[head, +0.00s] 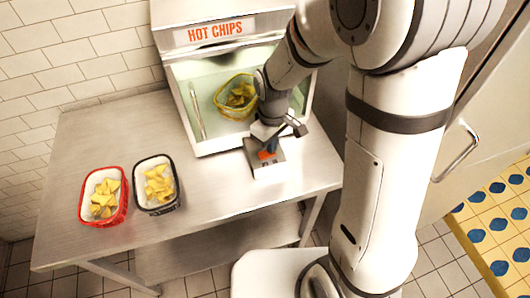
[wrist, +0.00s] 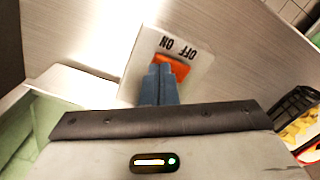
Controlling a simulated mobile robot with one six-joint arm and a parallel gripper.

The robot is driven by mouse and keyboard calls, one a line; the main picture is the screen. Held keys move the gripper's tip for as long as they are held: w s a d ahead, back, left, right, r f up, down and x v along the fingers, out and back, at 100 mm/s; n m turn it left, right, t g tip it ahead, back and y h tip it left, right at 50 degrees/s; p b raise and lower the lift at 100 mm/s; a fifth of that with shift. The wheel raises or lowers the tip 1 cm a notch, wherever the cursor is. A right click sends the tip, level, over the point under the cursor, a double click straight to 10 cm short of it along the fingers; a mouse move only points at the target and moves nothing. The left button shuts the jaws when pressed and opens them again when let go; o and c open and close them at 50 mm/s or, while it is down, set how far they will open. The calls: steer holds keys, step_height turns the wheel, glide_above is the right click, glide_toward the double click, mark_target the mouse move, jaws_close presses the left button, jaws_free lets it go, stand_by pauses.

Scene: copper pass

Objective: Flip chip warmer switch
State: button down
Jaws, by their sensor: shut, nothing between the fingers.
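The chip warmer (head: 225,75) is a metal cabinet with a "HOT CHIPS" sign and a clear front, standing at the back of the steel table. Its switch box (head: 270,172) sits on the table in front of it. The orange switch (wrist: 175,66) shows in the wrist view beside the letters ON and OFF. My gripper (wrist: 161,75) is shut and empty, its blue fingertips right at the orange switch and covering part of it. In the head view my gripper (head: 268,150) is over the box. I cannot tell whether the fingertips touch the switch, or which way it is set.
A red basket (head: 84,212) and a black basket (head: 140,187), both with chips, stand on the left of the steel table (head: 215,195). A yellow basket of chips (head: 222,108) is inside the warmer. A door handle (head: 462,152) is at the right. The table's front middle is clear.

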steer(key=shift+f+b, duration=0.3)
steer(key=shift+f, duration=0.15)
steer(key=shift+r, duration=0.2)
steer(key=shift+r+p, duration=2.55)
steer(key=shift+r, duration=0.85)
steer(key=shift+w, duration=0.1)
steer(key=s+d+r+m+t+b, duration=0.2)
steer(key=s+d+r+m+t, duration=0.1)
steer(key=s+d+r+m, duration=0.6)
steer(key=s+d+r, duration=0.2)
steer(key=s+r, duration=0.1)
steer(key=s, duration=0.1)
steer(key=shift+d, duration=0.25)
steer(key=shift+w+r, duration=0.1)
